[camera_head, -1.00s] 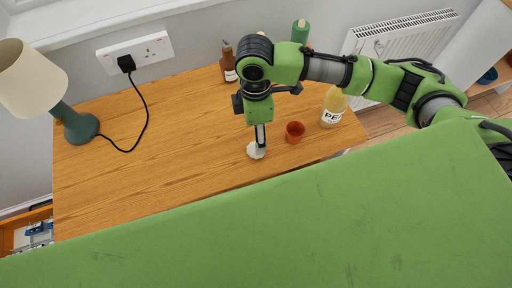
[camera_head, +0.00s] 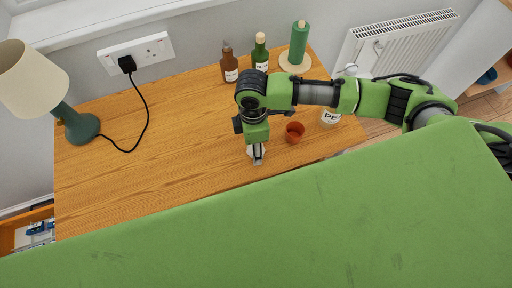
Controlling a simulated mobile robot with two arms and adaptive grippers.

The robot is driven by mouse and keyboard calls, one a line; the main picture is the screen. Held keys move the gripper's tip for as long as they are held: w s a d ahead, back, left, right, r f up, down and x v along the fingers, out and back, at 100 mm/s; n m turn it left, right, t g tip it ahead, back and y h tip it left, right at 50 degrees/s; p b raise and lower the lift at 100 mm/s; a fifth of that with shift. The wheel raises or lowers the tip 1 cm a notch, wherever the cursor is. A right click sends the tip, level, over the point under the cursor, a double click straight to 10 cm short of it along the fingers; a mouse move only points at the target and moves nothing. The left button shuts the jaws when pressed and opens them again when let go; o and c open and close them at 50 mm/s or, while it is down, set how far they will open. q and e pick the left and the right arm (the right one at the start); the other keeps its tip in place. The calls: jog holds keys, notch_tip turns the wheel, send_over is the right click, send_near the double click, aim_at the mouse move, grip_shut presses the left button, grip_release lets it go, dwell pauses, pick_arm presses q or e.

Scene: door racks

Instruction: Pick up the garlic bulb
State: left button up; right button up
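The garlic bulb (camera_head: 250,151) is a small whitish shape on the wooden table, mostly hidden behind my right gripper. My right gripper (camera_head: 258,158) points down at the bulb, with its fingers over or around it. I cannot tell from this view whether the fingers are closed on it or whether it is off the table. My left gripper is not in view.
An orange-red cup (camera_head: 295,132) stands just right of the gripper, with a pale yellow labelled bottle (camera_head: 330,117) beyond it. A brown bottle (camera_head: 229,65), a green bottle (camera_head: 260,53) and a green roll on a stand (camera_head: 298,46) stand at the back.

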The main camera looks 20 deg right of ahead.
jog(key=c, duration=0.5)
